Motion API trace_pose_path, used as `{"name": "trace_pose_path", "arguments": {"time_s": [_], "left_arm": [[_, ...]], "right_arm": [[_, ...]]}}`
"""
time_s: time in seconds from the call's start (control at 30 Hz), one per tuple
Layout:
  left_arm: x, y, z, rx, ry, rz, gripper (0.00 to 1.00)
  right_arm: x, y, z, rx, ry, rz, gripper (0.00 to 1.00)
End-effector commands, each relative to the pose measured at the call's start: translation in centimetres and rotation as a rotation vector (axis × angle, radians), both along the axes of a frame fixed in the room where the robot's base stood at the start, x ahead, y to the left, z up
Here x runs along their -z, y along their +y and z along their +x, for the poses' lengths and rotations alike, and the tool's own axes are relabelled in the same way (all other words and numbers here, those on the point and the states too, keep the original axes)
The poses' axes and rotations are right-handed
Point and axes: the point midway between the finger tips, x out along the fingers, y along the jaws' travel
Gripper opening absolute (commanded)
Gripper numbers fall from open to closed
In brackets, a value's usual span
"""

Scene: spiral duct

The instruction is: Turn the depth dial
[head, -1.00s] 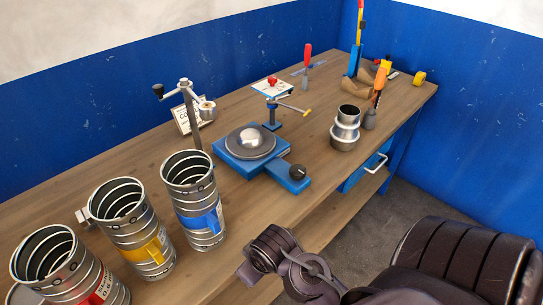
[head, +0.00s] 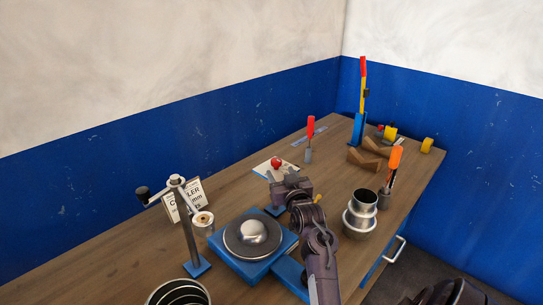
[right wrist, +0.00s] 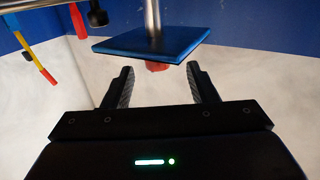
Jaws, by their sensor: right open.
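A red knob (head: 277,162) stands on a white plate (head: 262,167) in the middle of the bench; which part is the depth dial is not labelled. My right gripper (head: 281,176) is open and empty in the head view, in front of the red knob and apart from it as far as I can tell. In the right wrist view, a blue square plate (right wrist: 150,42) on a metal post lies beyond the open fingers. A red part (right wrist: 157,66) shows partly hidden behind the plate.
A blue turntable (head: 222,256) with a silver dome stands left of my right arm. A crank stand (head: 188,235) is at the left, and stacked metal collars (head: 361,218) at the right. A tall lever (head: 361,95) and a red-handled tool (head: 310,135) stand farther back.

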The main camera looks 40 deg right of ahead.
Motion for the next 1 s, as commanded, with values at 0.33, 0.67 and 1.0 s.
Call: {"name": "trace_pose_path", "arguments": {"time_s": [0.33, 0.67, 1.0], "left_arm": [[-1.4, 1.3, -3.2, -0.003, 0.045, 0.017, 0.36], [-2.3, 1.0, -1.9, -0.003, 0.028, 0.013, 0.36], [-2.4, 0.3, -1.0, -0.001, 0.013, 0.004, 0.36]], "right_arm": [[-0.6, -2.2, 3.6, 0.009, -0.022, 0.003, 0.53], [-0.3, -3.6, 6.7, 0.010, -0.021, 0.000, 0.53], [-0.2, -3.7, 7.0, 0.010, -0.020, -0.001, 0.53]]}}
